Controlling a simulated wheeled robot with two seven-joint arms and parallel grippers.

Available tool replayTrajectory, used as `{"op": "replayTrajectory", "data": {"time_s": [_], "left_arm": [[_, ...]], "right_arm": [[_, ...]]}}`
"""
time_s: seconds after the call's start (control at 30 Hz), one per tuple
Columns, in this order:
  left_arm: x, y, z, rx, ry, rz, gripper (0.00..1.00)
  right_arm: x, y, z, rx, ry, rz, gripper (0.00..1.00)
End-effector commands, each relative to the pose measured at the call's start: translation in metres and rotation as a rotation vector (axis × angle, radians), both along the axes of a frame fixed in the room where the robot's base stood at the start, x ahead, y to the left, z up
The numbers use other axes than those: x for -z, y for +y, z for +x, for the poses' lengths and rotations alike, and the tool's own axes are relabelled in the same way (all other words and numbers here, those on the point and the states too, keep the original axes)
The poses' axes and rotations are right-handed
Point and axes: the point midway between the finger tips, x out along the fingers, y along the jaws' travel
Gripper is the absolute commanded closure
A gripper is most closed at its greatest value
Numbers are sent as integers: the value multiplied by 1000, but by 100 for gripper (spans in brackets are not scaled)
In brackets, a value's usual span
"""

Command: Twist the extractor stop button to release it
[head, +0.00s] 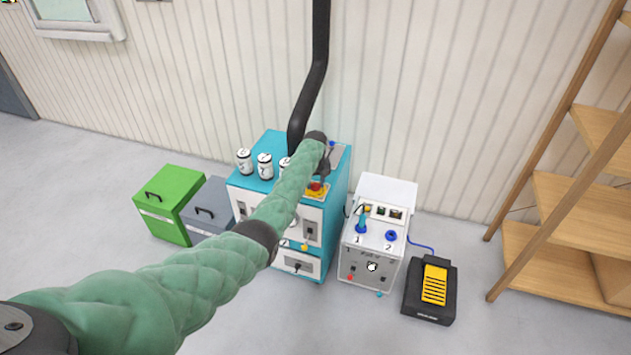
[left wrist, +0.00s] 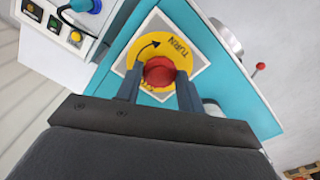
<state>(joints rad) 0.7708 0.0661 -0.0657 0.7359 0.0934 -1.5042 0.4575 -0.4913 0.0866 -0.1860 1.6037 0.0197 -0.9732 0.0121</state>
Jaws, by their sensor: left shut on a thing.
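The red stop button (left wrist: 159,71) sits on a round yellow plate (left wrist: 185,54) marked "TURN" with a curved arrow, on the teal extractor cabinet. My left gripper (left wrist: 158,88) is at the button, one finger on each side, shut on it. In the head view the button (head: 316,187) shows small and red on the teal cabinet (head: 341,195), just below the end of my left arm. The fingers of my left gripper (head: 321,177) are small and partly hidden there. My right gripper is not in view.
Several white cans (head: 265,166) stand on the cabinet top, left of my arm. A black duct (head: 310,85) rises behind. A white unit (head: 385,190) with blue connectors and a black-yellow pedal (head: 434,285) stand right. Green (head: 170,190) and grey boxes stand left.

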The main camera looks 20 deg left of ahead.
Motion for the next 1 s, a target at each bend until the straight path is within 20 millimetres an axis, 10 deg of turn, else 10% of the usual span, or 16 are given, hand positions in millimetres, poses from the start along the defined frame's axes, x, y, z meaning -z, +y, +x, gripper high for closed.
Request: {"op": "replayTrajectory", "data": {"time_s": [0.7,0.73,0.83,1.0], "left_arm": [[2,0,-1,91,1,1,85],[2,0,-1,91,1,1,60],[2,0,-1,90,1,1,41],[1,0,0,90,1,0,40]], "right_arm": [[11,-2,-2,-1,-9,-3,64],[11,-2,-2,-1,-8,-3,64],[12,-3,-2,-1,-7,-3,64],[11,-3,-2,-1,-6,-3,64]]}}
